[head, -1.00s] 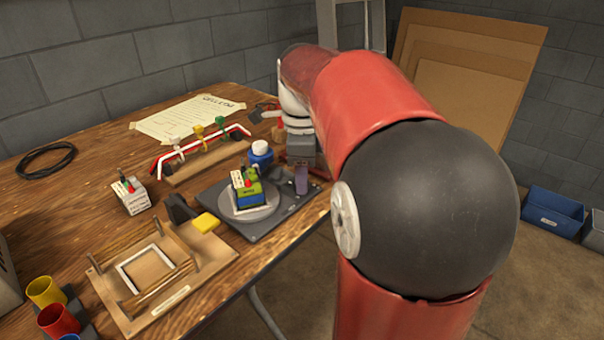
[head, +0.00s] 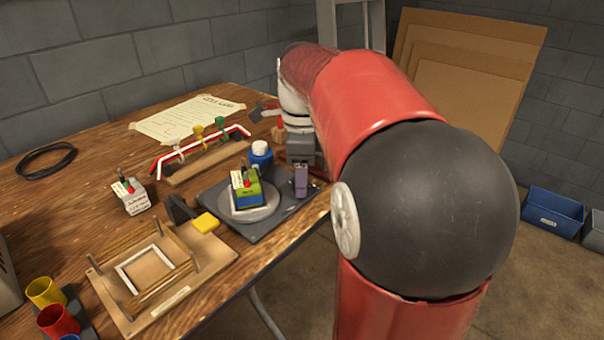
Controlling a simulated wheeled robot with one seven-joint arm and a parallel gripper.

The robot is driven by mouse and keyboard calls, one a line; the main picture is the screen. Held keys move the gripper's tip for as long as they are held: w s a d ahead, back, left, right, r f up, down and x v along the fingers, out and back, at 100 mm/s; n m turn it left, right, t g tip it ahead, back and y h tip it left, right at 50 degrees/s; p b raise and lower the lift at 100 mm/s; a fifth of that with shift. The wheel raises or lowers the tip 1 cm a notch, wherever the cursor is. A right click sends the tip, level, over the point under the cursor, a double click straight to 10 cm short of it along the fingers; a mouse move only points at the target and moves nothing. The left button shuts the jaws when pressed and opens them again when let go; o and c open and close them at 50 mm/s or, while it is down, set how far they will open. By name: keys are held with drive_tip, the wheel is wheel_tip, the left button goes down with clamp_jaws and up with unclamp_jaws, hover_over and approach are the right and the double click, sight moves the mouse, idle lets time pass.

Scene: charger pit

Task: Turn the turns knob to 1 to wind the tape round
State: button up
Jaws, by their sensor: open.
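The winding device is a flat dark base (head: 268,226) with a round grey turntable (head: 266,211) at the front right of the table. A small block wrapped in green and blue (head: 248,196) stands on the turntable, with a white label face and a red part on top. My gripper (head: 301,188) points down over the right end of the dark base, beside the block and apart from it. Its jaws are open, though the gap is barely visible from here. The turns knob cannot be made out; it is probably hidden by my gripper.
A yellow piece (head: 205,223) on a black arm stands left of the base, near a wooden jig (head: 150,278). A blue bottle (head: 260,158) stands behind the block. A rack with coloured clips (head: 205,160), a white-labelled block (head: 131,196) and cups (head: 57,320) are further left.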

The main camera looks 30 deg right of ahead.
wheel_tip(320, 180, up, 8)
drive_tip(key=shift+f, duration=0.2)
drive_tip(key=shift+s, duration=0.1)
idle(0.5)
